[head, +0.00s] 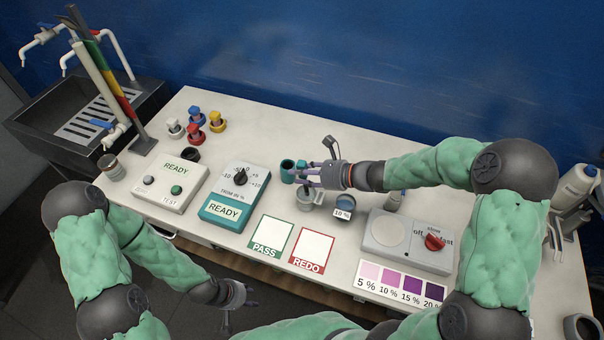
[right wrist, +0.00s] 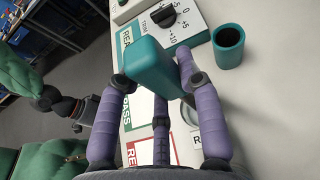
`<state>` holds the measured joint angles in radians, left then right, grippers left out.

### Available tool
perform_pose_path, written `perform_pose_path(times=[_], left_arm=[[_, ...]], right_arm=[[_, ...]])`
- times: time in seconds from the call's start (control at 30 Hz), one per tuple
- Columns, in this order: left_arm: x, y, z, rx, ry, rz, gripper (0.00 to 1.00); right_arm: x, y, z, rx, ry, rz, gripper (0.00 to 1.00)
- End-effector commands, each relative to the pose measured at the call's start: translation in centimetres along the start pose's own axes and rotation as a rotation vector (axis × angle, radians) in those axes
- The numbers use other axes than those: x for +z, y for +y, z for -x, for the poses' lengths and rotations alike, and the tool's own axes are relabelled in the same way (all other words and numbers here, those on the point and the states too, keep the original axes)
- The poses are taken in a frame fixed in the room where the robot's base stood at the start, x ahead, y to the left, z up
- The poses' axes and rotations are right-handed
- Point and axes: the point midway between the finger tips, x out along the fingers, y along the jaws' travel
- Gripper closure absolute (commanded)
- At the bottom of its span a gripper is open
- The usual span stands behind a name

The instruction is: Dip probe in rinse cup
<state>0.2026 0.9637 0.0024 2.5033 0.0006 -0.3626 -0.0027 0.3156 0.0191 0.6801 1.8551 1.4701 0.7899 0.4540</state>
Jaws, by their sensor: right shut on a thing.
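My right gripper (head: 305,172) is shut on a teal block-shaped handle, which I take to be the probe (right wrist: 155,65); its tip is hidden. A teal cup (head: 288,170) with a dark inside stands just left of this gripper, and shows at the upper right of the right wrist view (right wrist: 228,47). A small grey vessel (head: 305,200) stands below the gripper in the head view, partly covered. I cannot tell which of these is the rinse cup, or whether the probe touches either. My left gripper (head: 238,303) is open and empty, low in front of the table.
A teal trim box (head: 231,200) and a white READY box (head: 168,188) stand to the left. PASS (head: 269,243) and REDO (head: 313,250) cards lie in front.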

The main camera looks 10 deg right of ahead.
Motion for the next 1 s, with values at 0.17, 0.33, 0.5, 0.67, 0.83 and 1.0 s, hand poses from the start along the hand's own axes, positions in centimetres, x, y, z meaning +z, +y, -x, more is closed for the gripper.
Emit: perform_pose_path(times=[0.17,0.33,0.5,0.67,0.83,1.0], left_arm=[[0.1,0.5,1.5,0.0,0.0,0.0,0.6],[0.1,0.9,2.6,0.0,0.0,0.0,0.6],[0.1,1.3,3.6,0.0,0.0,0.0,0.6],[0.2,1.6,4.5,0.0,0.0,0.0,0.6],[0.2,1.6,4.5,0.0,0.0,0.0,0.6],[0.2,1.6,4.5,0.0,0.0,0.0,0.6]], right_arm=[[1.8,-0.1,0.7,0.0,-0.001,0.001,1.0],[3.1,-0.2,1.3,0.0,-0.001,0.0,1.0],[4.4,-0.3,1.9,0.0,0.0,0.001,1.0],[5.5,-0.4,2.3,0.001,0.0,0.001,1.0],[5.5,-0.4,2.3,0.001,0.0,0.0,1.0],[5.4,-0.4,2.4,0.0,0.0,-0.001,1.0]])
